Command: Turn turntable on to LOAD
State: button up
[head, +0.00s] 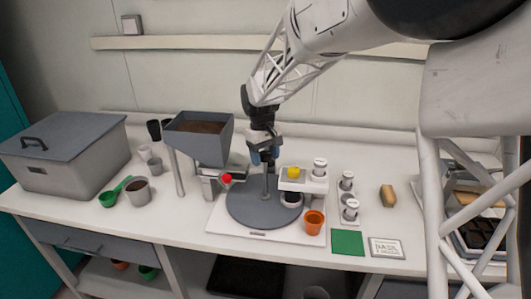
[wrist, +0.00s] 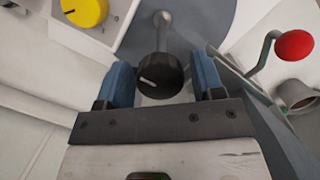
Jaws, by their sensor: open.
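The turntable is a round grey disc (head: 245,208) on a white base plate in the middle of the bench; part of the disc (wrist: 205,18) shows in the wrist view. A post (head: 271,190) rises from its middle. In the wrist view, a black knob (wrist: 160,76) with a white pointer mark sits between my blue fingertips. My gripper (head: 265,155) points down above the turntable, also seen in the wrist view (wrist: 163,82). It is open, with a finger on each side of the knob. The knob is hidden in the head view, and no LOAD label is readable.
A red ball handle (head: 227,179) and a hopper of soil (head: 200,135) stand left of the turntable. A yellow knob (head: 293,172) tops a white unit at right. An orange pot (head: 314,222) stands front right, near a green square (head: 347,242) and a BASIL card (head: 386,248).

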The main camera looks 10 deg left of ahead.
jog(key=c, duration=0.6)
jog(key=m, duration=0.4)
jog(key=shift+m+y, duration=0.3)
jog(key=shift+m, duration=0.1)
jog(key=shift+m+g, duration=0.3)
jog(key=shift+m, duration=0.3)
